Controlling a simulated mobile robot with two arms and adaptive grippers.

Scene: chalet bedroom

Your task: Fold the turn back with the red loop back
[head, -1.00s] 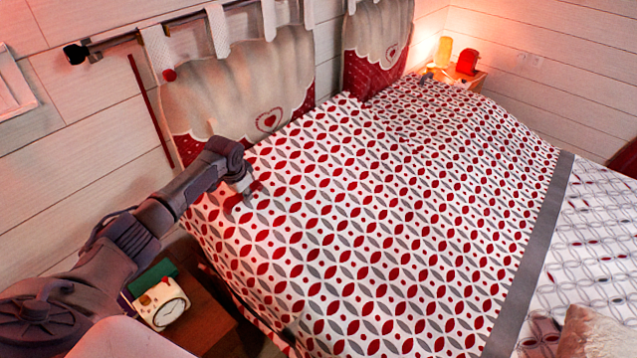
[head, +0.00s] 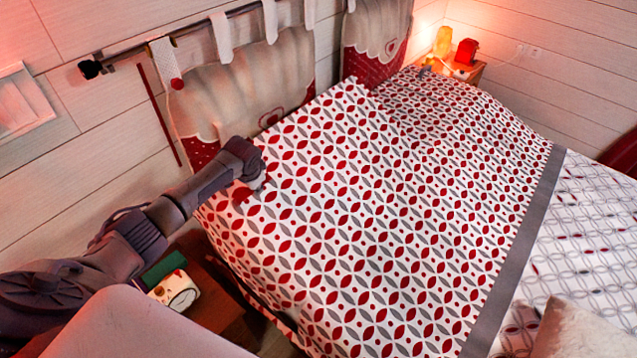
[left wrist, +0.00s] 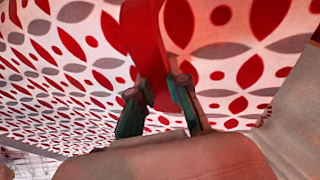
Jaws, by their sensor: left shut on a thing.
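The turn back (head: 370,220) is a white cloth with red and grey leaf shapes, spread over the bed. A grey band (head: 522,240) runs along its right side. Its edge near the headboard stands raised and hides part of the hanging cushion behind. My left gripper (head: 258,183) is at the cloth's left corner by the headboard. In the left wrist view my left gripper (left wrist: 158,100) is shut on the red loop (left wrist: 145,40), with the patterned cloth close behind. In the head view the loop is mostly hidden by the gripper. My right gripper is not in view.
A nightstand (head: 215,310) with a cream clock (head: 176,291) and a green box (head: 163,270) stands below my left arm. Cushions (head: 225,95) hang from a rail along the wall. A lit lamp (head: 442,42) and a red object (head: 466,51) stand at the far corner.

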